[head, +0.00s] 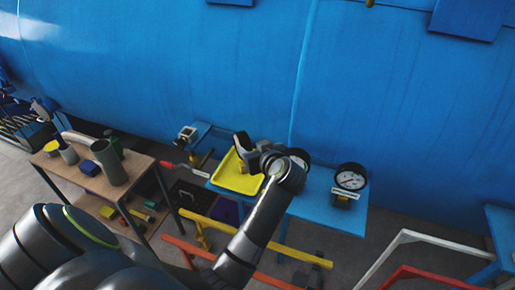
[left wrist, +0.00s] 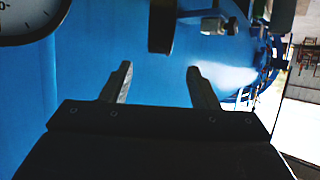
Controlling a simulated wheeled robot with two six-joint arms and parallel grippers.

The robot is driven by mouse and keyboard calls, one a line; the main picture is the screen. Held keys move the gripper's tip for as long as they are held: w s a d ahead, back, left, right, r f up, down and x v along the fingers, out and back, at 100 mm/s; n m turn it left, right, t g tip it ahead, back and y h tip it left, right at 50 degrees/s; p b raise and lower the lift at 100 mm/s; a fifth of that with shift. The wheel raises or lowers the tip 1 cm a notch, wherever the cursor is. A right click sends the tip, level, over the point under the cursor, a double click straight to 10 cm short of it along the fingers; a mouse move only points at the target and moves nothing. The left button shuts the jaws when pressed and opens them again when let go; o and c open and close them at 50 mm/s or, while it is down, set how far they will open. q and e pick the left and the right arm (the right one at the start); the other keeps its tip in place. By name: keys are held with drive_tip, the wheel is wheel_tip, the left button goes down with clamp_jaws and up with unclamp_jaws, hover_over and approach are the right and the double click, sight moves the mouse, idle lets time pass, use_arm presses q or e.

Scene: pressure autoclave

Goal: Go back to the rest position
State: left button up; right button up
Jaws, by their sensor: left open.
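My left arm comes in from the lower left in the head view and reaches up to the blue shelf by the big blue vessel. My left gripper (head: 243,146) is above the yellow tray, partly hidden by its own wrist. In the left wrist view the gripper (left wrist: 159,72) has its two fingers spread apart, with nothing between them and the blue vessel wall behind. My right gripper is in neither view.
The yellow tray (head: 226,184) and a pressure gauge (head: 350,179) are on the blue shelf (head: 328,213). A wooden cart (head: 135,161) with cups stands left. White and red rails (head: 397,243) are lower right. The vessel (head: 180,60) fills the back.

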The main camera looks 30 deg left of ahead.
use_arm(q)
drive_tip(key=s+a+f+m+g+h, duration=0.1)
drive_tip(key=s+f+m+h, duration=0.15)
drive_tip(key=s+f, duration=0.5)
drive_tip(key=s+a+f+m+g+h, duration=0.1)
drive_tip(key=s+f+m+h, duration=0.2)
drive_tip(key=s, duration=0.7)
drive_tip(key=s+d+f+m+g+h, duration=0.1)
drive_tip(key=s+d+m+h, duration=0.15)
drive_tip(key=s, duration=0.55)
drive_tip(key=s+d+f+m+g+h, duration=0.1)
drive_tip(key=s+d+m+h, duration=0.15)
drive_tip(key=s, duration=0.55)
wheel_tip(320, 180, down, 30)
drive_tip(key=a+g+b, duration=0.1)
drive_tip(key=a+b, duration=0.1)
drive_tip(key=b, duration=0.4)
drive_tip(key=s+f+b, duration=0.2)
drive_tip(key=s+f, duration=0.5)
drive_tip(key=f, duration=0.3)
drive_tip(key=s+d+f+g+b, duration=0.1)
drive_tip(key=s+f+b, duration=0.1)
drive_tip(key=s+f, duration=0.5)
wheel_tip(320, 180, down, 4)
drive_tip(key=shift+s+d+r, duration=0.15)
drive_tip(key=shift+r, duration=0.05)
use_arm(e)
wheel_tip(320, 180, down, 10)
